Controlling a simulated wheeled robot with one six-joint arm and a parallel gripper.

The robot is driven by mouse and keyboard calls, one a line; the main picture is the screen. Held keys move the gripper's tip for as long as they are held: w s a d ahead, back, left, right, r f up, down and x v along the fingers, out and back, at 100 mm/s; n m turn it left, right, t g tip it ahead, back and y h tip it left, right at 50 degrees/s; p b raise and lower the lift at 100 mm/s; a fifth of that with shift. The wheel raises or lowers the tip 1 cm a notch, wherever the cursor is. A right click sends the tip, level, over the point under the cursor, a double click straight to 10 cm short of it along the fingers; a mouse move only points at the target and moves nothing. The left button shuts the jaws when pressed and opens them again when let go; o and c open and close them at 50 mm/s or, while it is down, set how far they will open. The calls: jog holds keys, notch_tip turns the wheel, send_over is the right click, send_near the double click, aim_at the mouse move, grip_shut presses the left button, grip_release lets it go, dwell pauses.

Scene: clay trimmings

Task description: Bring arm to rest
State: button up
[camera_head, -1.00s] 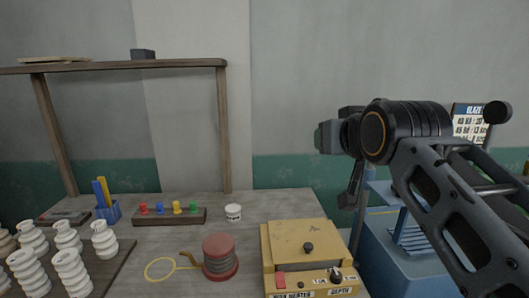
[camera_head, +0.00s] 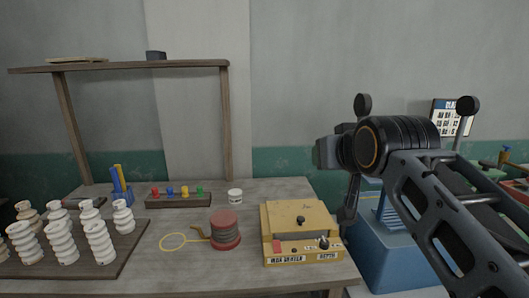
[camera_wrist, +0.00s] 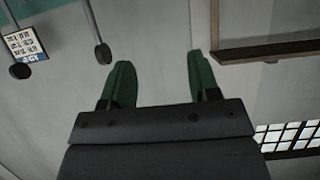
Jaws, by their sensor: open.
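My gripper shows in the wrist view (camera_wrist: 160,82), with two green fingers spread well apart and nothing between them. Behind the fingers is bare grey wall. In the head view my arm is raised at the right, with its dark wrist joint above a blue bin (camera_head: 385,250). The gripper end there is partly hidden by the wrist and its fingers are hard to make out.
A wooden shelf (camera_head: 140,66) stands behind. The air above the table is clear.

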jog(key=s+d+f+g, duration=0.1)
jog(key=s+f+g, duration=0.2)
jog(key=f, duration=0.7)
jog(key=s+f+g+p, duration=0.1)
jog(key=s+f+g, duration=0.2)
jog(key=f, duration=0.7)
jog(key=s+d+f+g+h, duration=0.1)
jog(key=s+f+g, duration=0.2)
jog(key=s+f, duration=0.3)
notch_tip(320, 180, down, 4)
jog(key=shift+d+f+m, duration=0.2)
jog(key=shift+d+m, duration=0.1)
jog(key=shift+m, duration=0.1)
